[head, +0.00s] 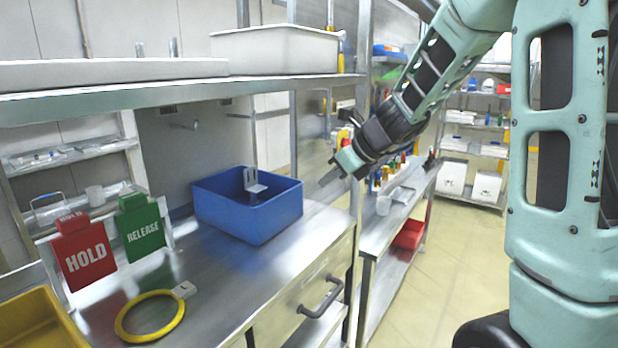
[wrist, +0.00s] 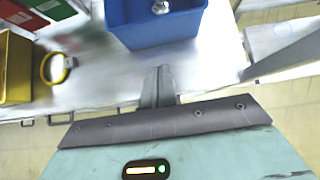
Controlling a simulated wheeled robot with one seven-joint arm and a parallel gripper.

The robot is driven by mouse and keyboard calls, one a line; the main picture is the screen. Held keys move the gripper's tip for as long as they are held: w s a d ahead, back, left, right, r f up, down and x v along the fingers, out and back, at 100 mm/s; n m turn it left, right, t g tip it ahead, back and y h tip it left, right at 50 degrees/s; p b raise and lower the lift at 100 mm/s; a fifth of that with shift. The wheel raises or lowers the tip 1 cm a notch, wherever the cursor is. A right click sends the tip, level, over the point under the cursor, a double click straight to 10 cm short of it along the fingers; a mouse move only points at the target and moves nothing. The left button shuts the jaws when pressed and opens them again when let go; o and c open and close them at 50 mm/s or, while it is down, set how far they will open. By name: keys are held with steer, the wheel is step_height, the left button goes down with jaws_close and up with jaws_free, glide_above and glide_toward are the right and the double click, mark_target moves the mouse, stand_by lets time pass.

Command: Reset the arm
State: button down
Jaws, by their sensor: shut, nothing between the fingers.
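My arm reaches in from the right in the head view, bent at the elbow. My gripper (head: 330,176) hangs in the air to the right of the blue bin, near the counter's right end. In the wrist view the fingers of my gripper (wrist: 158,84) lie together, with nothing between them. The blue bin (head: 249,214) stands on the steel counter (head: 215,285), apart from the gripper; it also shows at the top of the wrist view (wrist: 155,31). A metal bracket-like piece (head: 253,181) shows inside the bin.
A steel shelf (head: 180,97) runs above the counter. A red HOLD sign (head: 85,258), a green RELEASE sign (head: 142,229), a yellow ring (head: 150,316) and a yellow bin (head: 40,320) are at the left. A second bench (head: 400,208) stands behind. Floor is free at right.

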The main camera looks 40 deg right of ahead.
steer(key=shift+r, duration=0.1)
steer(key=s+a+f+n+g+y+b, duration=0.1)
steer(key=s+a+f+n+g+b, duration=0.1)
steer(key=s+a+f+n, duration=0.35)
steer(key=s+a+f+n+g+b, duration=0.2)
steer(key=a+n, duration=0.5)
steer(key=a, duration=0.3)
steer(key=s+a+f+n+g+y+b, duration=0.1)
steer(key=s+a+f+n+g+b, duration=0.1)
steer(key=s+a+f+n, duration=0.4)
steer(key=s+a+f+n+g+h+b, duration=0.1)
steer(key=s+a+f+n+h+b, duration=0.1)
steer(key=s+n, duration=0.5)
steer(key=s+a+f+n+g+h+b, duration=0.1)
steer(key=s+a+f+n, duration=0.4)
steer(key=n, duration=0.9)
steer(key=shift+s+a+h+b, duration=0.35)
steer(key=shift+s+h+b, duration=0.45)
steer(key=shift+s+b, duration=0.3)
